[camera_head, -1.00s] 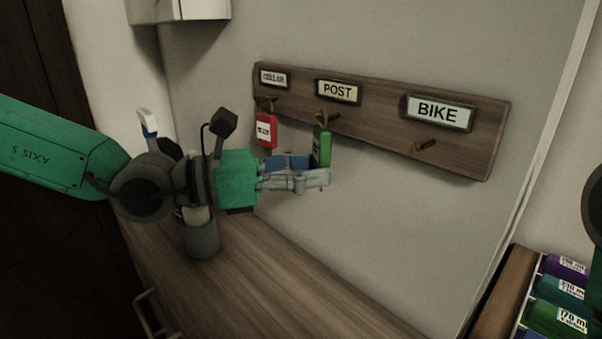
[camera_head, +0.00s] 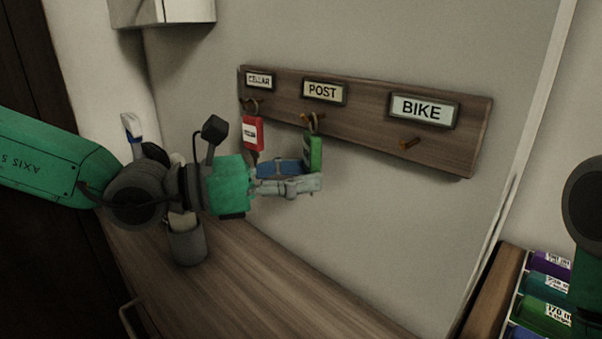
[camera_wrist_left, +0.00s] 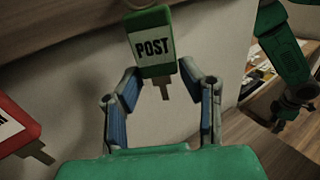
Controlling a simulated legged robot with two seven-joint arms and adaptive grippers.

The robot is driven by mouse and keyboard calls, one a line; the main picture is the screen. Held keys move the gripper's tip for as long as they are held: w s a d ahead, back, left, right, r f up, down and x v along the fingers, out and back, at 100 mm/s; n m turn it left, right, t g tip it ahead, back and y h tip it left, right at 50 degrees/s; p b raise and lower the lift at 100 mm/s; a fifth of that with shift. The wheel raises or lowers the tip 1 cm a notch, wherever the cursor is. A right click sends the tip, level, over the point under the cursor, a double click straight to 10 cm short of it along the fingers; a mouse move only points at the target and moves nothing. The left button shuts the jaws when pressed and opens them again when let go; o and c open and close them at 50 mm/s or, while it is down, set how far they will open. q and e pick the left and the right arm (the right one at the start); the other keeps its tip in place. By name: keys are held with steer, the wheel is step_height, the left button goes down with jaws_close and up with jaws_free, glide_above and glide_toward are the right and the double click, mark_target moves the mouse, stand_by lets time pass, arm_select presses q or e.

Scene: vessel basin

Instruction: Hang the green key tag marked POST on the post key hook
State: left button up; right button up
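The green key tag (camera_head: 313,150) hangs upright below the POST label, its ring at the post key hook (camera_head: 307,117). I cannot tell for sure whether the ring is over the hook. In the left wrist view the tag (camera_wrist_left: 153,47) faces me, reading POST, with a key below it. My left gripper (camera_head: 312,175) has its fingertips at both lower side edges of the tag and looks shut on it; the fingers (camera_wrist_left: 161,72) show on either side in the wrist view. My right gripper (camera_wrist_left: 295,105) shows small and dark in the wrist view, its fingers unclear.
A red key tag (camera_head: 253,133) hangs at the CELLAR hook, close left of my left gripper. The BIKE hook (camera_head: 409,143) is empty. A grey cup (camera_head: 187,245) stands on the wooden counter (camera_head: 260,290) below my arm. Coloured packs (camera_head: 545,290) are at the right.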

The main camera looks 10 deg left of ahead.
arm_select(q)
steer(key=shift+o, duration=1.2)
steer(key=shift+a, duration=0.15)
steer(key=v, duration=1.1)
steer(key=shift+s+a, duration=0.2)
steer(key=shift+a, duration=0.1)
